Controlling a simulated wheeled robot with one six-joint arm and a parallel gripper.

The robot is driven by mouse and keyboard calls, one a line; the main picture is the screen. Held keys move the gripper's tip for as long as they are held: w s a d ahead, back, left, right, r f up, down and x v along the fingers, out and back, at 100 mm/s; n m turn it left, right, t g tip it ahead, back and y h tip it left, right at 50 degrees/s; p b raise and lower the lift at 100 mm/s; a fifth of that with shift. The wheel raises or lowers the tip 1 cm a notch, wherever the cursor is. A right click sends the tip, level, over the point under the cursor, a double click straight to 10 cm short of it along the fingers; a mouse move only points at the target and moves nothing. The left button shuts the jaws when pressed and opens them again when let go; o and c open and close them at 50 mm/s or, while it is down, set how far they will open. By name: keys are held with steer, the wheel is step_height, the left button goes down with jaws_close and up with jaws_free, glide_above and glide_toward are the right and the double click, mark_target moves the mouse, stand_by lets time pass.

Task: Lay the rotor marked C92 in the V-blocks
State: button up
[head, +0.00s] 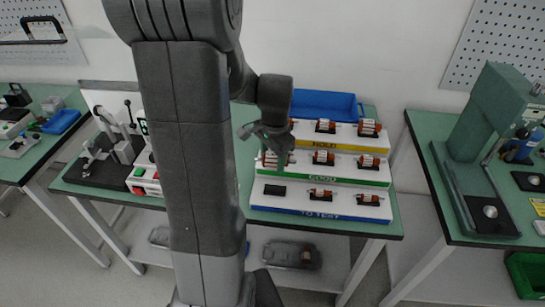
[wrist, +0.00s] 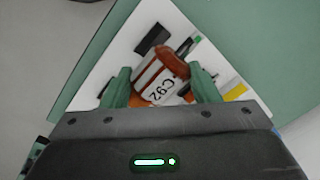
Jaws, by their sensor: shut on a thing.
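The rotor marked C92 (wrist: 163,75) shows in the wrist view, with copper-brown windings, a silver core and a white label. My gripper (wrist: 160,88) is shut on it, one green finger on each side. In the head view my gripper (head: 270,148) is over the left part of the stepped white rack; the arm and hand partly hide that area, and I cannot separate the held rotor from the rack there. A test fixture (head: 88,172) on a dark plate stands on the table left of my arm; I cannot make out V-blocks on it.
The rack's lower step, TO TEST (head: 318,211), has an empty dark nest (head: 275,190) at left and two rotors. The GOOD and HOLD steps hold other rotors. A blue bin (head: 325,104) stands behind. A green press (head: 490,115) stands on the right table.

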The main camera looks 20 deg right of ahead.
mark_target(272, 153)
steer(key=shift+r+p, duration=1.85)
steer(key=shift+r, duration=0.7)
steer(key=shift+w+f, duration=0.1)
steer(key=shift+f, duration=0.05)
